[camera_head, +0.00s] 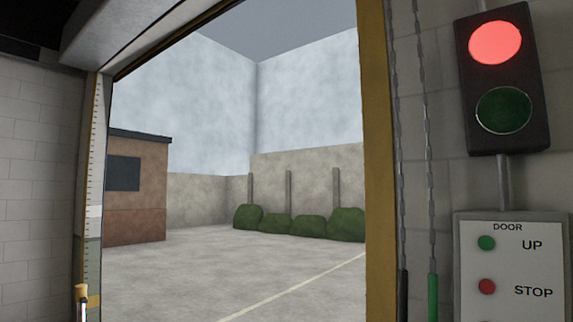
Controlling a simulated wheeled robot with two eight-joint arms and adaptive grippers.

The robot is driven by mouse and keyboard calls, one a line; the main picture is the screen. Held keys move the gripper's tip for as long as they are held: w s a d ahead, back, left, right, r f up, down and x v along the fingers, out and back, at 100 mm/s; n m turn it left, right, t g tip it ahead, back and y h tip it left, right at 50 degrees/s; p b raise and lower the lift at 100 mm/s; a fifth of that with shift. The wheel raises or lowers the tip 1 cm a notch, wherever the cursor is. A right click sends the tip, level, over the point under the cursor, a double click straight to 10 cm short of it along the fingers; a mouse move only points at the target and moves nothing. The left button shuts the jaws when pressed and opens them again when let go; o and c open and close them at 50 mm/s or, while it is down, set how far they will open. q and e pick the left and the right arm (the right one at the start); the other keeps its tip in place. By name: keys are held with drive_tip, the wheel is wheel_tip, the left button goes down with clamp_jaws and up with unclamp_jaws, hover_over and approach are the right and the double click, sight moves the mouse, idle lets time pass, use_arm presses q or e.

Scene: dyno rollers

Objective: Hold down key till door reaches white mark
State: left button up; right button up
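The door control panel (512,275) hangs on the wall at the right, labelled DOOR. It has a green UP button (486,243) and a red STOP button (487,286). A third button (487,314) is cut off by the bottom edge of the picture. The doorway stands open onto a yard. A pale band, the white mark (94,212), lies across the graduated strip on the left door frame (93,150). A dark and yellowish edge crosses the top of the opening; I cannot tell whether it is the door's lower edge. Neither gripper is in view.
A signal box (503,80) above the panel has its red lamp (495,42) lit and its green lamp (503,110) dark. Chains (424,120) hang beside the yellow post (376,160). The yard (200,280) has a brick hut (138,190) and bushes (310,227).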

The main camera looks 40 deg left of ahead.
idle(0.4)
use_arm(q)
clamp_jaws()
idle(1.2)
